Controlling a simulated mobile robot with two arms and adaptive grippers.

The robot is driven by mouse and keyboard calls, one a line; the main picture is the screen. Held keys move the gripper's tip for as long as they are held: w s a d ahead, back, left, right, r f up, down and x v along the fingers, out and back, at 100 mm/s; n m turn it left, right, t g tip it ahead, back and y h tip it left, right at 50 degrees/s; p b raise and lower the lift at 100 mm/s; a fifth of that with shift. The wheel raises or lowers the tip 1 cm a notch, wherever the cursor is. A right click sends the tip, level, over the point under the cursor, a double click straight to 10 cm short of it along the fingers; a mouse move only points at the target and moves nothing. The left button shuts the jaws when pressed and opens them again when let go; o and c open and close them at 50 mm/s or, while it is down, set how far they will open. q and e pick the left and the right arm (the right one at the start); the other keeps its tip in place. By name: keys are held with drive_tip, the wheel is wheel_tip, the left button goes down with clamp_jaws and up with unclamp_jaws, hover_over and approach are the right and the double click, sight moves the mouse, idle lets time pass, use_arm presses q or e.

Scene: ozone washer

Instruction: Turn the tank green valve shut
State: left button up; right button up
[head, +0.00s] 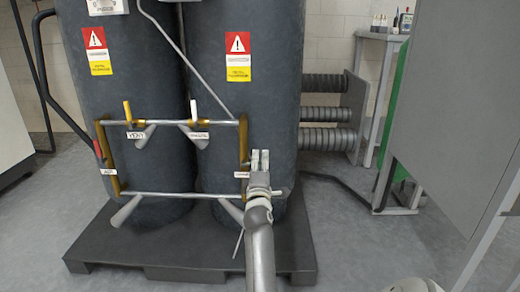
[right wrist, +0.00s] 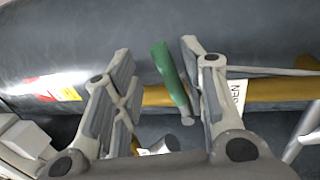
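The green valve handle (right wrist: 169,68) shows in the right wrist view. It stands out from a brass-coloured pipe (right wrist: 255,92) with a white label (right wrist: 237,95) beside it. My right gripper (right wrist: 156,62) is open, with one finger on each side of the green handle. I cannot tell whether either finger touches it. In the head view my right gripper (head: 259,160) is at the right side of the pipe frame, in front of the right dark tank (head: 270,90), and the green handle cannot be made out there. My left gripper is not in view.
The tanks stand on a dark pallet (head: 180,245). A grey cabinet (head: 460,110) stands at the right. Floor (head: 365,245) is open between cabinet and pallet.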

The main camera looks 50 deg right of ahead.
wheel_tip(320, 180, up, 8)
drive_tip(key=shift+c, duration=0.3)
